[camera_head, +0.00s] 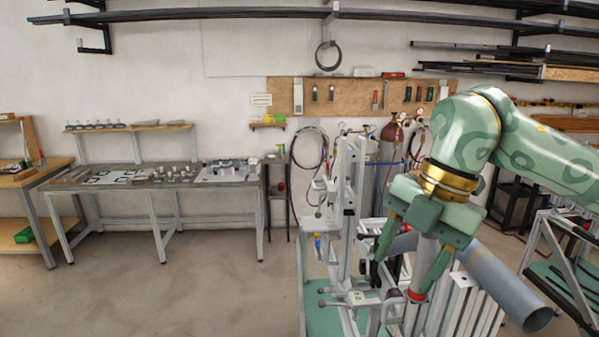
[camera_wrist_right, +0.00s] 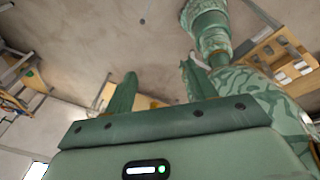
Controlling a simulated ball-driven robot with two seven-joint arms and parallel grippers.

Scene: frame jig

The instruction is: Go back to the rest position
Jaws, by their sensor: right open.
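My right gripper (camera_head: 404,272) hangs from the green arm that comes in from the right, its two green fingers apart and pointing down. It is in front of the frame jig (camera_head: 347,190), over its right part. A grey tube (camera_head: 503,285) slants behind the gripper, down to the right. I cannot tell whether the fingers touch the jig or the tube. The right wrist view shows the two fingers (camera_wrist_right: 160,82) spread, with nothing held between them. My left gripper is not in view.
A workbench (camera_head: 155,183) with small parts stands at the left by the wall. Gas cylinders (camera_head: 391,135) and coiled hoses stand behind the jig. A metal rack (camera_head: 560,250) is at the right. The floor (camera_head: 180,285) at front left is clear.

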